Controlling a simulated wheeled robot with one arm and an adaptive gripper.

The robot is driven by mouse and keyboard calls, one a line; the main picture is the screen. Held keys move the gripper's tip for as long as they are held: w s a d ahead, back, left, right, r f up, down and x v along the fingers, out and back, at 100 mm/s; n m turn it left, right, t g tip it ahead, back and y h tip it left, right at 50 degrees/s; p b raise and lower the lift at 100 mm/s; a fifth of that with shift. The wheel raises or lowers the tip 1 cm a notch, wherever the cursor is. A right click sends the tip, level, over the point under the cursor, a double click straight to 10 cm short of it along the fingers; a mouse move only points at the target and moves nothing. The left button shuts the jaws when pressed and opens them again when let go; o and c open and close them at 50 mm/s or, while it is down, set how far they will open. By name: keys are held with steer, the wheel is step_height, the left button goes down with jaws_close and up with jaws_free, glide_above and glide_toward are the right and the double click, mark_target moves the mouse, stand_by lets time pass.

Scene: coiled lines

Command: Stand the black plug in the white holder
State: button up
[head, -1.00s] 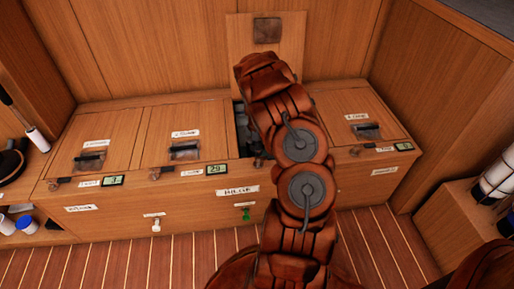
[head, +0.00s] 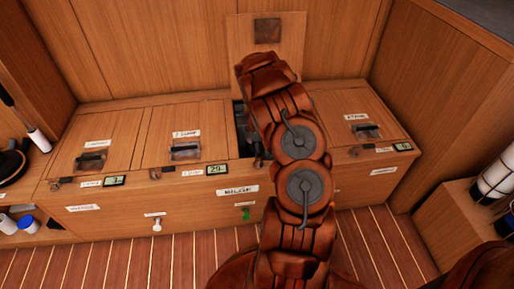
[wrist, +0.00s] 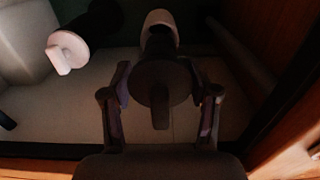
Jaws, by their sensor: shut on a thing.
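In the wrist view my gripper (wrist: 158,75) is shut on the black plug (wrist: 160,92), with one finger on each side of it. The plug's round dark end and its short tab face the camera. Beyond the plug is a white rounded rim, which looks like the white holder (wrist: 160,19). The plug's far end overlaps this rim in the picture; I cannot tell whether it is inside. In the head view my arm hides the gripper, plug and holder.
The work is inside an open locker (head: 241,128) with its lid (head: 267,55) raised. A black piece with a pale tabbed end (wrist: 68,48) stands at left in the wrist view. Wooden locker walls close in on the right. Neighbouring lids (head: 183,130) are shut.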

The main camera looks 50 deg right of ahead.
steer(key=shift+f, duration=2.45)
stand_by(0.5)
steer(key=shift+r+p, duration=0.45)
steer(key=shift+p, duration=0.35)
steer(key=shift+p, duration=0.85)
stand_by(1.0)
steer(key=shift+f, duration=0.45)
stand_by(0.5)
steer(key=shift+r+p, duration=0.5)
steer(key=shift+p, duration=0.3)
stand_by(0.6)
